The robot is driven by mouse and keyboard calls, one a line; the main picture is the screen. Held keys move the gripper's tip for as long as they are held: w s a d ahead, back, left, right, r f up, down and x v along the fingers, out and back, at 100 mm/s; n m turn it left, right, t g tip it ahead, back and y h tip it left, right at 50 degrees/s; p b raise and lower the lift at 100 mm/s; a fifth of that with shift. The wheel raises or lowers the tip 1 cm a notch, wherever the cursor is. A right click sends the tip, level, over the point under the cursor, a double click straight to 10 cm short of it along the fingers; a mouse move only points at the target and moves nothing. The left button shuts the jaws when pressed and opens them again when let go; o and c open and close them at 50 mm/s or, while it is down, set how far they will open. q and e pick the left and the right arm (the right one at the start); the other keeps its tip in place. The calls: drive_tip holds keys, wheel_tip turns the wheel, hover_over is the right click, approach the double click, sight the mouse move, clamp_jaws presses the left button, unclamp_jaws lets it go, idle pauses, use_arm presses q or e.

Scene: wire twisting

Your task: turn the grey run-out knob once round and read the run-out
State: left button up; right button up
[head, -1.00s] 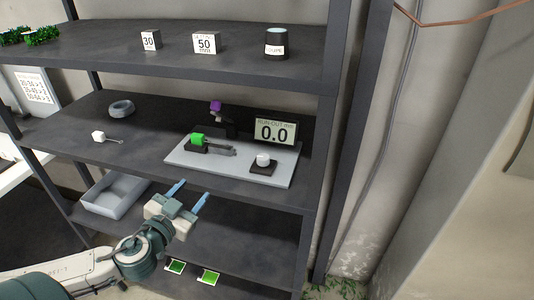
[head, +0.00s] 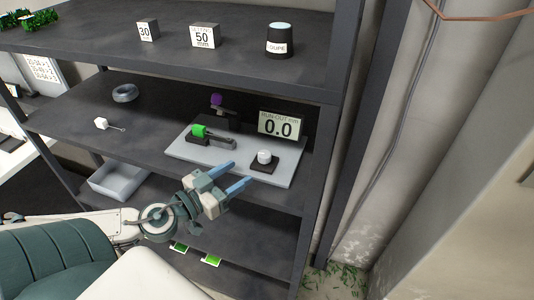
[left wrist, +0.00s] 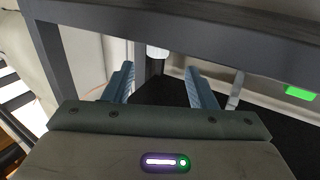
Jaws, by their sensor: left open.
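The run-out knob (head: 264,156) is a pale grey-white cylinder on a black square base, at the front right of a light grey plate (head: 285,177) on the middle shelf. The run-out display (head: 279,126) behind it reads 0.0. In the left wrist view a white cylinder, probably the knob (left wrist: 157,52), shows between the fingers. My right gripper is out of view.
A dark shelf post (head: 325,150) stands right of the plate. The upper shelf holds boxes marked 30 and 50 (head: 205,37) and a dark cup (head: 280,40). A grey tray (head: 118,184) sits below.

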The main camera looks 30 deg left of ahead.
sight(259, 160)
use_arm(q)
drive_tip(key=shift+x, duration=1.15)
drive_tip(key=shift+w+d+b, duration=0.15)
drive_tip(key=shift+w+b, duration=0.35)
drive_tip(key=shift+w, duration=0.2)
drive_tip(key=shift+w+d+r, duration=0.1)
drive_tip(key=shift+w+d, duration=0.1)
drive_tip(key=shift+w, duration=0.25)
drive_tip(key=shift+w+d+b, duration=0.1)
drive_tip(key=shift+w+b, duration=0.6)
drive_tip(key=shift+w+d+b, duration=0.2)
drive_tip(key=shift+w+b, duration=0.1)
drive_tip(key=shift+w, duration=0.25)
drive_tip(key=shift+b+x, duration=0.35)
drive_tip(key=shift+x, duration=1)
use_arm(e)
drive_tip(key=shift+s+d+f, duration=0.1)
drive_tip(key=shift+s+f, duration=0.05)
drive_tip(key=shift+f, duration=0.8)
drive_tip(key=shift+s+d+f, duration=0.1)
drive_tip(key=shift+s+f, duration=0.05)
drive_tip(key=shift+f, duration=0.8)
use_arm(q)
drive_tip(key=shift+c, duration=0.4)
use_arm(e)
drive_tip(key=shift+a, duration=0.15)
use_arm(q)
drive_tip(key=c, duration=0.9)
drive_tip(key=shift+o, duration=0.2)
